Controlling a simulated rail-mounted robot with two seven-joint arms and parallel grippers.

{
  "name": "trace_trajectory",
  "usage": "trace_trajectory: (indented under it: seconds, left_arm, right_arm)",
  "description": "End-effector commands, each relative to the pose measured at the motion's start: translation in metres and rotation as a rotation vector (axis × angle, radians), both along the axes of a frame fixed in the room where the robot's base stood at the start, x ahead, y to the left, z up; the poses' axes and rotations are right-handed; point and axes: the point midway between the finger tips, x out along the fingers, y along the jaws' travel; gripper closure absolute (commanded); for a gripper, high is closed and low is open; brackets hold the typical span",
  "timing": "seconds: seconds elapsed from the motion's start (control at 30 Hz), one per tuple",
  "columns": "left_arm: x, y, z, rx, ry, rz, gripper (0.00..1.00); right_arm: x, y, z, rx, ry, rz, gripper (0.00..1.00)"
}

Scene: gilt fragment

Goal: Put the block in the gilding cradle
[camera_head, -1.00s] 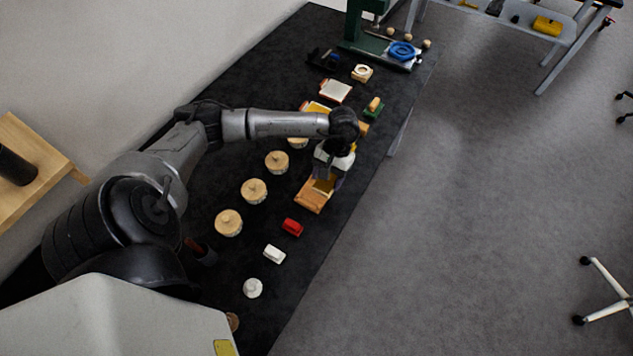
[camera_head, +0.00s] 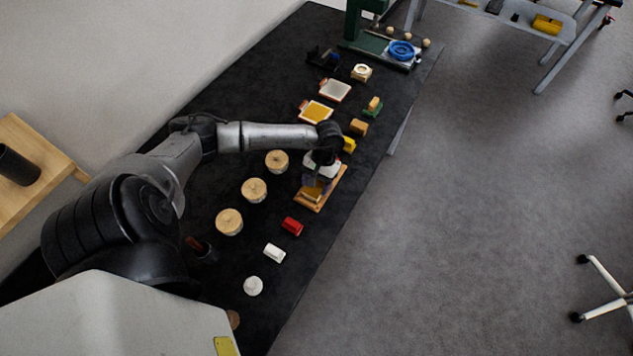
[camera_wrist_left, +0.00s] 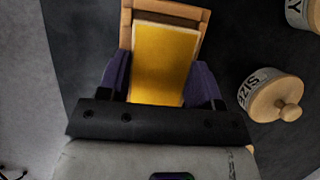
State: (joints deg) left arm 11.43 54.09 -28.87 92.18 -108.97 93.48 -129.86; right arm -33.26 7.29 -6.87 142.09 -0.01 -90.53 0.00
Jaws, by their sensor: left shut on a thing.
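My left gripper (camera_head: 316,189) is shut on a block with a gold-yellow face (camera_wrist_left: 160,62), held between its purple fingers in the left wrist view. The block is mostly hidden by the gripper in the head view. The wooden gilding cradle (camera_head: 337,182) lies on the dark table right under the gripper. In the left wrist view the cradle's wood (camera_wrist_left: 168,7) shows past the block's far end and along its sides. The block looks lined up over the cradle; I cannot tell whether it touches it. My right gripper is not in view.
Several round-lidded jars (camera_head: 254,190) stand left of the cradle; one lettered jar (camera_wrist_left: 268,94) is close by in the wrist view. A red block (camera_head: 292,227) and a white block (camera_head: 274,253) lie nearer me. A yellow block (camera_head: 349,145) lies behind. The table's right edge is close.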

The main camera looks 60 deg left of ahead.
Motion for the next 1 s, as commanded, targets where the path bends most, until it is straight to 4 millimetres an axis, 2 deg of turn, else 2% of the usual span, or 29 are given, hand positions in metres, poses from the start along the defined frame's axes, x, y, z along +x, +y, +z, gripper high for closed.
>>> trace_trajectory:
  seconds: [0.2, 0.23, 0.5, 0.87, 1.0]
  left_arm:
    - [0.000, 0.000, -0.004, 0.000, 0.000, 0.000, 0.65]
    - [0.000, 0.000, -0.003, 0.000, 0.000, 0.000, 0.40]
    - [0.000, 0.000, -0.002, -0.001, 0.001, 0.000, 0.16]
    - [0.002, 0.001, 0.004, 0.001, -0.001, 0.000, 0.16]
    - [0.009, 0.006, 0.023, 0.003, -0.003, 0.000, 0.16]
  right_arm:
    - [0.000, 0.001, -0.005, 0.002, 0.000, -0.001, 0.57]
    - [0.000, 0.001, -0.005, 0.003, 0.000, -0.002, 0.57]
    - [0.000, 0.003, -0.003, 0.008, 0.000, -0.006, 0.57]
    - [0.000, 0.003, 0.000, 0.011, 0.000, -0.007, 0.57]
    - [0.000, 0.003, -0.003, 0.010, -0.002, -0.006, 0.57]
